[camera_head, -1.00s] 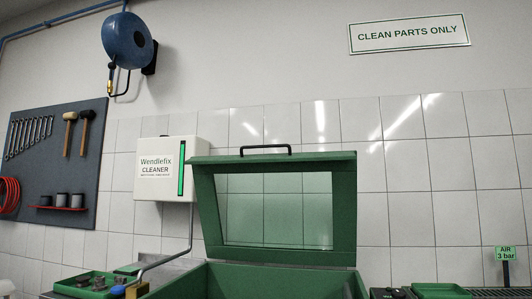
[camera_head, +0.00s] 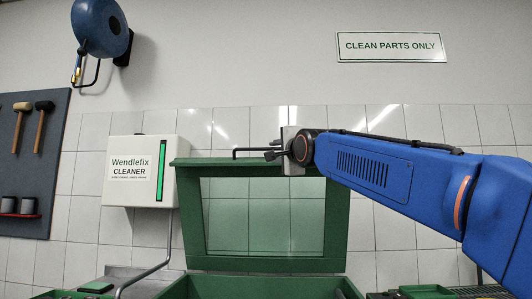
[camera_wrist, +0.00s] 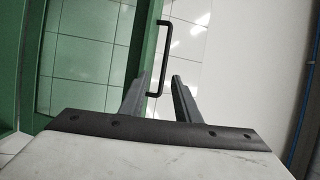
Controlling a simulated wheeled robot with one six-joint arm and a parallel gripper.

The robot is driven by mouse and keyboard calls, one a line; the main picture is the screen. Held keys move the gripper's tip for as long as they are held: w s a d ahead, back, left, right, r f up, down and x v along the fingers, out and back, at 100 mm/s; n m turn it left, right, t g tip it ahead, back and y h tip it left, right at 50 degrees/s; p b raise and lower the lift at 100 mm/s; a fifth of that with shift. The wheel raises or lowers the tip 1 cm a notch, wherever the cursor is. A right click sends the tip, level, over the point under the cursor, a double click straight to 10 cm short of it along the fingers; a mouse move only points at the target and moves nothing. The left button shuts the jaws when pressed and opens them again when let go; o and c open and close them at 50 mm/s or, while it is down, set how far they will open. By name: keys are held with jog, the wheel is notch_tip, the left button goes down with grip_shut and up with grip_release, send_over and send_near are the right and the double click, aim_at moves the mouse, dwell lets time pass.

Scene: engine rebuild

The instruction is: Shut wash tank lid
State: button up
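The wash tank lid (camera_head: 190,215) is a green frame with a clear window, standing raised on the green wash tank (camera_head: 250,286). Its black bar handle (camera_head: 245,150) is on the top edge. My gripper (camera_head: 268,155) is at the handle's right part. In the wrist view my gripper (camera_wrist: 160,76) has its two fingers apart. The handle (camera_wrist: 165,55) shows ahead of the fingertips, its lower end between them in the picture. I cannot tell whether they touch. The lid's green edge (camera_wrist: 146,45) runs beside the left finger.
A white cleaner box (camera_head: 140,185) hangs on the tiled wall left of the lid, with a pipe (camera_head: 150,268) running down from it. A green tray (camera_head: 425,292) is at lower right. A blue hose reel (camera_head: 100,28) hangs upper left.

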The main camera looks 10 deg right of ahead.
aim_at(260, 150)
jog(key=w+r, duration=0.1)
jog(key=w, duration=0.4)
jog(key=w+a+r, duration=0.1)
jog(key=w, duration=0.5)
jog(key=w+r, duration=0.2)
jog(key=w, duration=0.4)
jog(key=shift+w+a, duration=0.15)
jog(key=shift+w, duration=0.05)
jog(key=shift+c, duration=0.3)
grip_shut()
